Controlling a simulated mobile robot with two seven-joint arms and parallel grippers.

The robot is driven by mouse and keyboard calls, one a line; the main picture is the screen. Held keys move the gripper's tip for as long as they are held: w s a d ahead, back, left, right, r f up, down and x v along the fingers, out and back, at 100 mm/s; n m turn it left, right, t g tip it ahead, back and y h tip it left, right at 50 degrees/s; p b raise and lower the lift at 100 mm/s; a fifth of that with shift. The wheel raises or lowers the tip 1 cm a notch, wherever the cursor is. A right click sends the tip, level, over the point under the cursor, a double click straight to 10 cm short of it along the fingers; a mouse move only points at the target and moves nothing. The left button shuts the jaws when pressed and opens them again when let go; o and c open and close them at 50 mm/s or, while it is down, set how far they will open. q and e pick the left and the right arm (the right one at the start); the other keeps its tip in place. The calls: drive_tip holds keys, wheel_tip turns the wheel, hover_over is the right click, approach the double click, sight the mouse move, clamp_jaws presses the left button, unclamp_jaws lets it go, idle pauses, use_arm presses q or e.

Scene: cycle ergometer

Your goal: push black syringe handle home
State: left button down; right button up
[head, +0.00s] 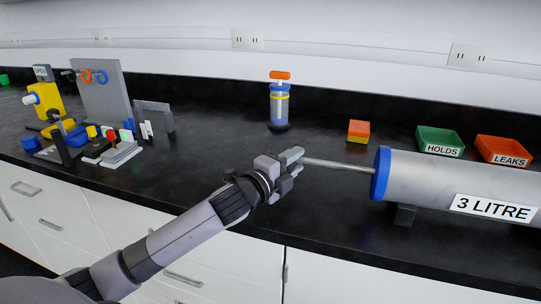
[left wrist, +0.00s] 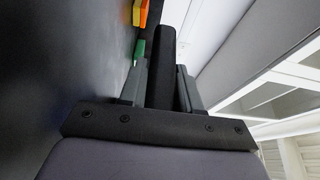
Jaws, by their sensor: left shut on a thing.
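The large grey syringe (head: 430,183), labelled 3 LITRE, lies on its side on a stand at the right of the head view. It has a blue end collar (head: 381,173). Its metal rod (head: 338,164) sticks out a long way to the left. My left gripper (head: 293,164) is at the rod's outer end, shut on the black handle (left wrist: 167,75), which shows between the fingers in the left wrist view. In the head view the handle is mostly hidden by the gripper. My right gripper is in neither view.
A green HOLDS tray (head: 440,141) and an orange LEAKS tray (head: 503,151) stand behind the syringe. An orange and yellow block (head: 358,131) and a small upright blue syringe (head: 279,104) stand behind the rod. Several devices crowd the left. The black counter (head: 215,150) is clear mid-left.

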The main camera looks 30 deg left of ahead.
sight(349, 170)
use_arm(q)
drive_tip(key=d, duration=0.3)
drive_tip(key=w+d, duration=0.1)
drive_tip(key=d, duration=0.3)
drive_tip(key=w+d, duration=0.1)
drive_tip(key=d, duration=0.3)
drive_tip(key=shift+w+d, duration=0.1)
drive_tip(key=shift+w, duration=0.15)
drive_tip(key=shift+d, duration=0.15)
drive_tip(key=c, duration=0.9)
unclamp_jaws()
drive_tip(key=shift+d, duration=0.1)
drive_tip(key=shift+w, duration=0.1)
drive_tip(key=shift+s+a, duration=0.25)
drive_tip(key=shift+s, duration=0.45)
drive_tip(key=shift+s+a, duration=0.2)
drive_tip(key=shift+s, duration=1.25)
drive_tip(key=shift+s+a, duration=0.15)
drive_tip(key=shift+s, duration=1.25)
